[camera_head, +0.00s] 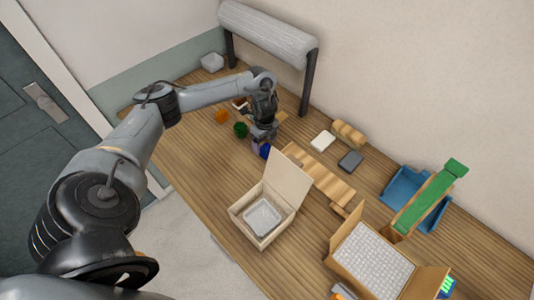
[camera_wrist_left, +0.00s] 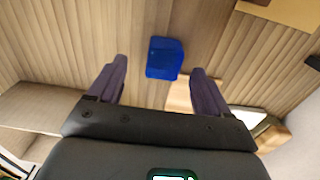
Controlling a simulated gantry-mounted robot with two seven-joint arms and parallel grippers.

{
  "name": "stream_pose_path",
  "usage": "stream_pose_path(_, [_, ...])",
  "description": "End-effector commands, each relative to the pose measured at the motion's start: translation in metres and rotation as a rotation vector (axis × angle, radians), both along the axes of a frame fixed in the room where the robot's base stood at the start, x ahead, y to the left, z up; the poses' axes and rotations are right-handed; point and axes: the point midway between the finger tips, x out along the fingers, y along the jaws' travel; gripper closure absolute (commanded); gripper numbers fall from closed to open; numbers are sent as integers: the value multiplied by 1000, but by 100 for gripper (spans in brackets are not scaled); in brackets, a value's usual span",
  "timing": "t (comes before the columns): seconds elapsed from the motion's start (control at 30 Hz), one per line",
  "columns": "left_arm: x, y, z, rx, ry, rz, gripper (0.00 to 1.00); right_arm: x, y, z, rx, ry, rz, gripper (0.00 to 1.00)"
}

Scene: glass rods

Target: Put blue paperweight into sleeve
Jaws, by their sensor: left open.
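The blue paperweight (camera_head: 265,151) is on the wooden table, partly hidden by my left gripper (camera_head: 258,147) in the head view. In the left wrist view, the blue paperweight (camera_wrist_left: 165,58) shows whole, as a small blue block beyond the gap between the fingers. My left gripper (camera_wrist_left: 158,72) is open with its two dark fingers apart and nothing held between them. I cannot tell for sure which thing is the sleeve; a pale, translucent tray-like liner (camera_head: 263,216) lies in the open wooden box (camera_head: 252,236). My right gripper is not in view.
A green piece (camera_head: 240,130) and an orange piece (camera_head: 221,116) stand close to the left gripper. A carton (camera_head: 338,243) of white padding is at the front right. A blue bin (camera_head: 403,188) and green-topped ramp (camera_head: 425,203) stand behind it. A wrap roll (camera_head: 268,33) hangs at the back.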

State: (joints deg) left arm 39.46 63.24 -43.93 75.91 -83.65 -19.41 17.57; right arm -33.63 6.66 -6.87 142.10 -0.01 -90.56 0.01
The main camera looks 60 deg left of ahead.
Motion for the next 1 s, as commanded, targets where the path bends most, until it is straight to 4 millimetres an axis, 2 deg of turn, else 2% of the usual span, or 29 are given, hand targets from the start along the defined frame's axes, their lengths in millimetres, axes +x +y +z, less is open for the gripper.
stream_pose_path(0.23, [3,-2,-21,-3,2,1,21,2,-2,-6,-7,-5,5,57])
stream_pose_path(0.5, [5,-3,-49,-1,2,0,21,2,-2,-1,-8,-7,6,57])
stream_pose_path(0.8, [5,-2,-53,0,0,0,21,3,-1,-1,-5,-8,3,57])
stream_pose_path(0.83, [5,-2,-53,0,0,0,23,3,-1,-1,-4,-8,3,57])
stream_pose_path(1.0, [5,-2,-53,0,0,0,49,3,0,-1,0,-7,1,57])
